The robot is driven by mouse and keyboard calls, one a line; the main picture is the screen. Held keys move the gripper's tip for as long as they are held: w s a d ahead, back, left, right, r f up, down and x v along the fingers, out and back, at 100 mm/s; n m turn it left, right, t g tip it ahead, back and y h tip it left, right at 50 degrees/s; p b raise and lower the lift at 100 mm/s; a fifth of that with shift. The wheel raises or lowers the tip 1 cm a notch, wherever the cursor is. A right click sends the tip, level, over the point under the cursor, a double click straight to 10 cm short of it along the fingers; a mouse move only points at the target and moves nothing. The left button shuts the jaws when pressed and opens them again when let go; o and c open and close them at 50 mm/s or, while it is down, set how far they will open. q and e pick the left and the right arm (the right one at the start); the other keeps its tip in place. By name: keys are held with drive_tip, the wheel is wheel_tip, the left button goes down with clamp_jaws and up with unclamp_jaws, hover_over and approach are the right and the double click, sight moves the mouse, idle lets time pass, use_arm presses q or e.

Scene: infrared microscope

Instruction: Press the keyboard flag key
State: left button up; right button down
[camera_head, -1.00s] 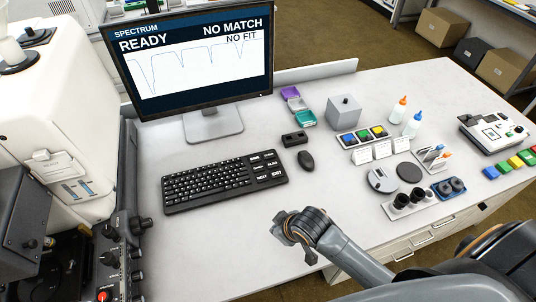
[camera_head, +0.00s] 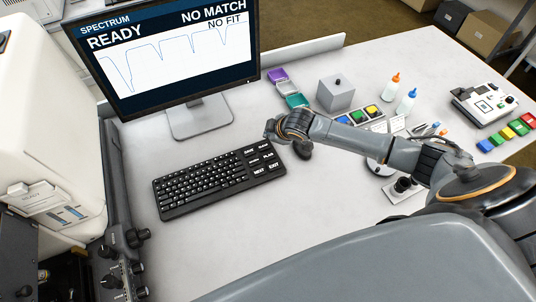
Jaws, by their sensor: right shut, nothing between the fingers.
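The black keyboard (camera_head: 205,184) lies on the white bench, below the monitor. A block of larger labelled keys (camera_head: 261,161) sits at its right end; the flag key is among small labels I cannot read surely. My right gripper (camera_head: 271,131) is shut and empty, just past the keyboard's upper right corner, apparently above the bench. It points left, and I cannot tell its exact height. My left gripper is not in view.
The monitor (camera_head: 165,50) shows READY, NO MATCH and NO FIT. A grey box (camera_head: 336,94), coloured trays (camera_head: 285,87) and bottles (camera_head: 405,102) stand at the right. The bench in front of the keyboard is clear.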

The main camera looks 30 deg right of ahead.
drive_tip(key=b, duration=0.8)
hover_over(269, 156)
wheel_tip(269, 156, down, 8)
drive_tip(key=shift+r, duration=0.25)
drive_tip(key=shift+f, duration=0.65)
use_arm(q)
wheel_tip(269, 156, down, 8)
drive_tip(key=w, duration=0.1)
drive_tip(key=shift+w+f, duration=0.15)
use_arm(e)
drive_tip(key=shift+f, duration=0.1)
drive_tip(key=shift+f, duration=0.35)
use_arm(q)
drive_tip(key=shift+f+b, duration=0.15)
drive_tip(key=shift+b, duration=0.15)
use_arm(e)
drive_tip(key=shift+f, duration=0.4)
drive_tip(key=shift+r, duration=0.1)
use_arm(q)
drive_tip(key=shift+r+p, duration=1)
use_arm(e)
drive_tip(key=shift+r, duration=0.75)
